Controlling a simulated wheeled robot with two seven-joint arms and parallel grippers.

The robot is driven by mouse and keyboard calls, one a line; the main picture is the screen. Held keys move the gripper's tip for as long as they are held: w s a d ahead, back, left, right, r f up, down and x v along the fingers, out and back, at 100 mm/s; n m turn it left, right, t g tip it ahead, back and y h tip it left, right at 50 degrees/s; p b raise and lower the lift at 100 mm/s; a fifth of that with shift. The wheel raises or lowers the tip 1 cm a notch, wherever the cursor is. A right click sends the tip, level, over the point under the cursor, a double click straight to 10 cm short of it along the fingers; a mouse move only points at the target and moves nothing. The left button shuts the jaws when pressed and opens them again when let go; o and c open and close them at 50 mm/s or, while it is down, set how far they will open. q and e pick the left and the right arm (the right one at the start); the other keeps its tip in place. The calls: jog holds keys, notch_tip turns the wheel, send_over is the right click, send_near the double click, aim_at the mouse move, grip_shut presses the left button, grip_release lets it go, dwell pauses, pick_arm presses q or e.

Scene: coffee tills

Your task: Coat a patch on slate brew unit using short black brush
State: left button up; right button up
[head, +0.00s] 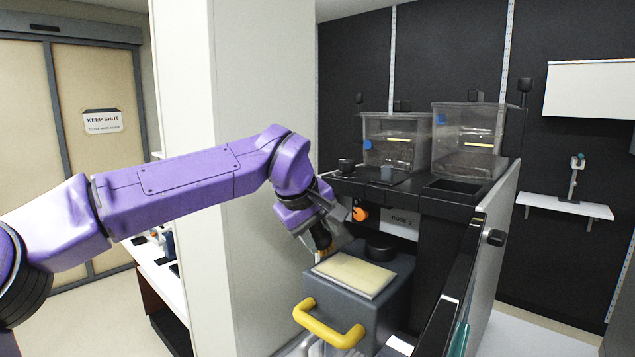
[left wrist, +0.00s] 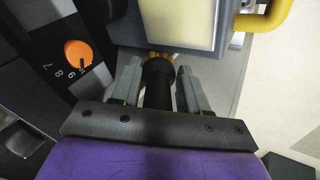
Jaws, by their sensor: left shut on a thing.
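The slate brew unit (head: 345,306) is a grey-blue box with a yellow handle (head: 328,327) on its front and a pale cream patch (head: 353,274) on top. My left gripper (head: 328,236) is just behind and left of the patch in the head view. It is shut on the short black brush (left wrist: 158,84), whose dark handle shows between the fingers in the left wrist view. The tan bristles (left wrist: 160,56) are at the edge of the unit by the patch (left wrist: 180,22); I cannot tell whether they touch. My right gripper is not in view.
A black machine with two clear hoppers (head: 396,142) stands behind the unit. An orange dial (left wrist: 78,54) sits close to the left gripper. A pale pillar (head: 255,250) stands left, and an open panel (head: 497,270) stands right.

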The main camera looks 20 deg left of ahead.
pick_arm(q)
notch_tip(320, 180, up, 4)
jog(key=shift+s+d+r+p, duration=0.1)
jog(key=shift+s+p, duration=0.05)
jog(key=shift+p, duration=0.95)
jog(key=shift+r+p, duration=0.3)
jog(key=shift+p, duration=0.05)
jog(key=shift+r+p, duration=0.85)
jog(key=shift+p, duration=0.3)
notch_tip(320, 180, up, 2)
jog(key=shift+r+p, duration=0.1)
jog(key=shift+p, duration=1.15)
